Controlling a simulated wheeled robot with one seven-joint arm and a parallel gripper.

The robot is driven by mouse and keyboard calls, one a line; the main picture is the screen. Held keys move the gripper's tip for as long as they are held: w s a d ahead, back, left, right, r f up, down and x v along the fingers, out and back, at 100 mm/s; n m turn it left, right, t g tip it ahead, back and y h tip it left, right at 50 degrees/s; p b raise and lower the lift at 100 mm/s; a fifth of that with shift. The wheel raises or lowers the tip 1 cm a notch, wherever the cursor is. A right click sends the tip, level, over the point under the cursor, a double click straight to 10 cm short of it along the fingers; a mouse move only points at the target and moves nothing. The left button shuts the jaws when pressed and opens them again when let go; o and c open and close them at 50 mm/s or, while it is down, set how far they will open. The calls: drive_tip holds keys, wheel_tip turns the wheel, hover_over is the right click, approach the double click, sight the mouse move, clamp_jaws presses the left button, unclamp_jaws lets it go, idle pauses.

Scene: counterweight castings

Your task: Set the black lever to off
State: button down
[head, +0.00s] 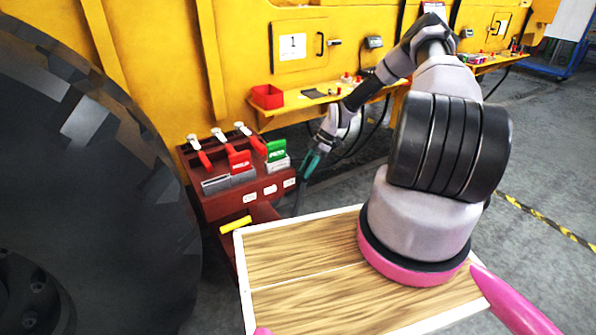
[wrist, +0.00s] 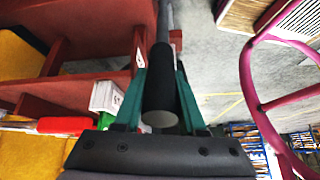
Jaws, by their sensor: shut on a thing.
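The black lever (wrist: 160,88) has a round black grip on a grey rod, which runs toward the top of the wrist view. My gripper (wrist: 160,72) has its teal fingers on either side of that grip and is shut on it. In the head view my gripper (head: 310,165) is at the right side of the dark red lever console (head: 232,204). There the black grip is mostly hidden by the fingers. I cannot read any off marking for this lever.
A yellow shelf (head: 310,102) with a red bin (head: 267,96) is behind. A big dark wheel (head: 90,190) fills the left.

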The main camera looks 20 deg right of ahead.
drive_tip(key=shift+w+d+f, duration=0.15)
drive_tip(key=shift+d, duration=0.6)
drive_tip(key=c, duration=0.8)
unclamp_jaws()
drive_tip(key=shift+w+f, duration=0.1)
drive_tip(key=shift+o, duration=0.2)
drive_tip(key=v, duration=1)
drive_tip(key=shift+d+r, duration=0.25)
drive_tip(key=shift+r, duration=0.05)
